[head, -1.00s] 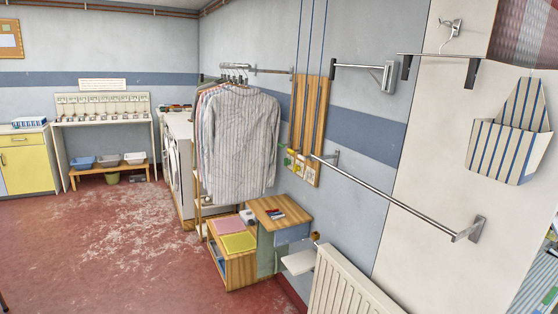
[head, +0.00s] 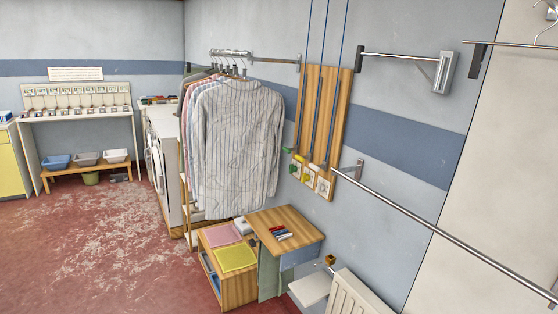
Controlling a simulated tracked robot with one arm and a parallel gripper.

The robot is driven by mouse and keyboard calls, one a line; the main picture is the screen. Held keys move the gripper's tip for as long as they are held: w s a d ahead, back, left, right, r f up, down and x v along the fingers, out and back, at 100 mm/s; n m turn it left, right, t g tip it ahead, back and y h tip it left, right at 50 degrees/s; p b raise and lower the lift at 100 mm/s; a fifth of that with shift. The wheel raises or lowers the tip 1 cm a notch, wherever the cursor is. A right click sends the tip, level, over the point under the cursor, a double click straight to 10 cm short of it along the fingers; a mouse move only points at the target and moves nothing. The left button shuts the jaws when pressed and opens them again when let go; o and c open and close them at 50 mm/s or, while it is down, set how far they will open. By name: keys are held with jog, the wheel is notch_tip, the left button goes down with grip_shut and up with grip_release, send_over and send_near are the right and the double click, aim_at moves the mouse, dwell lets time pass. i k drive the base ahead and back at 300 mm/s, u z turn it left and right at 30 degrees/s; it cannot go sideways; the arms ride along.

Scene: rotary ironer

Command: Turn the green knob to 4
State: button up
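Several dark blue cords run down over the board. My gripper is not in view.
Striped shirts (head: 238,145) hang from a wall rail beside white front-loading machines (head: 160,165). A wooden unit (head: 285,222), a radiator (head: 352,298) and a long metal rail (head: 440,232) line the right wall. The red floor (head: 100,245) at left is clear.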

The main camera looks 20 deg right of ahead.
aim_at(292, 169)
jog(key=i, duration=2.25)
jog(key=z, duration=2)
jog(key=i, duration=1.1)
jog(key=u, duration=1.7)
jog(key=i, duration=0.45)
